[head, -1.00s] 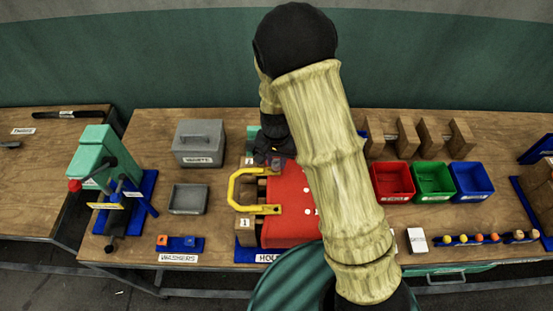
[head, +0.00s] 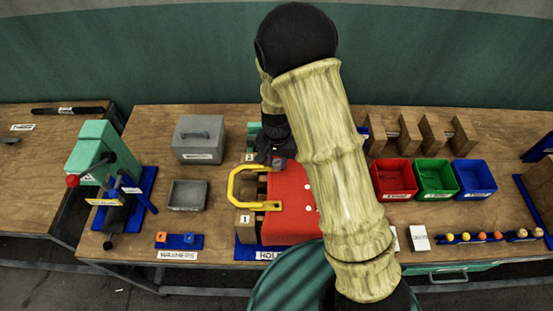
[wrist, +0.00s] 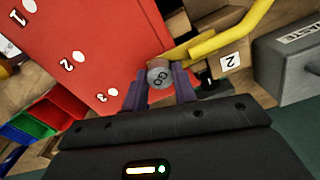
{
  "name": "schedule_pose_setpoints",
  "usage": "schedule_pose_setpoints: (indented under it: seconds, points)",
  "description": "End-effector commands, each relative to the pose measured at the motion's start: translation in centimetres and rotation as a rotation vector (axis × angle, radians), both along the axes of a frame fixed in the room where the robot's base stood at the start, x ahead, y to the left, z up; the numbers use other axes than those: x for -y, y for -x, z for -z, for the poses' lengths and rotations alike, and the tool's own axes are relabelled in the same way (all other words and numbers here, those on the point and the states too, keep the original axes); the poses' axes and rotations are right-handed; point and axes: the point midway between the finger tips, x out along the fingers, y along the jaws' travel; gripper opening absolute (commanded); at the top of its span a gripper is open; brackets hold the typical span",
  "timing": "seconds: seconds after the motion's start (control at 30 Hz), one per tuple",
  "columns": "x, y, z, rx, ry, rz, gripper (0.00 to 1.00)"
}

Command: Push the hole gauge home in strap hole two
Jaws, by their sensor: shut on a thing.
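My gripper (wrist: 160,85) is shut on the hole gauge (wrist: 160,75), a short grey cylinder with GO on its end. The gauge is over the end of the yellow strap (wrist: 215,42) beside the 2 label (wrist: 231,60), at the edge of the red panel. How deep it sits is hidden. In the head view, my gripper (head: 272,156) is at the far end of the yellow strap (head: 235,186), whose near end lies by the 1 label. The red panel (head: 288,210) is partly behind my arm.
A grey lidded waste box (head: 198,138) and an open grey tray (head: 187,195) stand left of the strap. Red (head: 394,180), green (head: 435,178) and blue (head: 474,179) bins stand to the right. A green press (head: 103,165) is at the left.

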Motion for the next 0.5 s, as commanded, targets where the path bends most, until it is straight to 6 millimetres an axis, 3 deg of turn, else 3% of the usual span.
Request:
schedule_pose_setpoints:
  seconds: [0.13,0.17,0.27,0.5]
  points:
    - [-0.02,0.02,0.39,0.000,0.000,0.000,0.00]
    - [-0.03,0.01,0.32,0.000,0.000,-0.001,0.31]
    - [-0.06,0.02,0.28,0.000,0.000,-0.001,0.51]
    - [-0.12,0.05,0.28,0.000,0.000,-0.002,0.53]
